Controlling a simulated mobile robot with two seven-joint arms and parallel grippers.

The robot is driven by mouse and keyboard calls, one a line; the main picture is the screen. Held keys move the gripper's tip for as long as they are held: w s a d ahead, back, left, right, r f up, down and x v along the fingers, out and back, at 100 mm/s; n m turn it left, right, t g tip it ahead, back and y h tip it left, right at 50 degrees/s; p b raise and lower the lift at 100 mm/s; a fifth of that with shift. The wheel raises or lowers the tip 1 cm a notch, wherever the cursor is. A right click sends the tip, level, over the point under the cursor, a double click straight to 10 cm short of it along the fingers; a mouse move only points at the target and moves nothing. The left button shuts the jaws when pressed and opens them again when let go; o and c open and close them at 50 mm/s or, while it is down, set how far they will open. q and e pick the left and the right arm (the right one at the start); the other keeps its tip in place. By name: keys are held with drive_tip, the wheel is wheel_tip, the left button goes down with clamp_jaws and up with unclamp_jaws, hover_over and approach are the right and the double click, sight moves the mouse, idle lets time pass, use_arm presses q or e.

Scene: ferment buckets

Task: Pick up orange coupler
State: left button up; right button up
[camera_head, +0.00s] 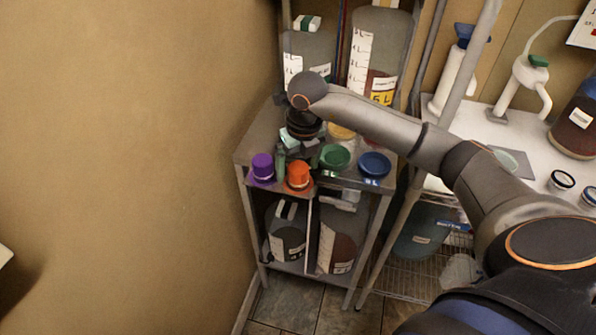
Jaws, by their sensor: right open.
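An orange coupler (299,176) stands near the front edge of the small metal shelf's top (262,136). My right arm reaches in from the right, and its gripper (297,152) hangs just above and behind the orange coupler, pointing down at the shelf. The gripper is open, with no object visible between its fingers. Its fingers are small and dark here, so the exact gap to the coupler is hard to tell. My left gripper is not in the view.
A purple cap (262,167) stands left of the coupler; a green one (334,157) and a blue one (374,165) stand to its right. Large bottles (376,55) stand behind. A plain wall (120,150) closes the left side. A white bench (500,140) is at right.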

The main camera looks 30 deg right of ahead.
drive_tip(key=shift+f, duration=0.6)
drive_tip(key=shift+w, duration=0.1)
clamp_jaws()
drive_tip(key=shift+r, duration=0.1)
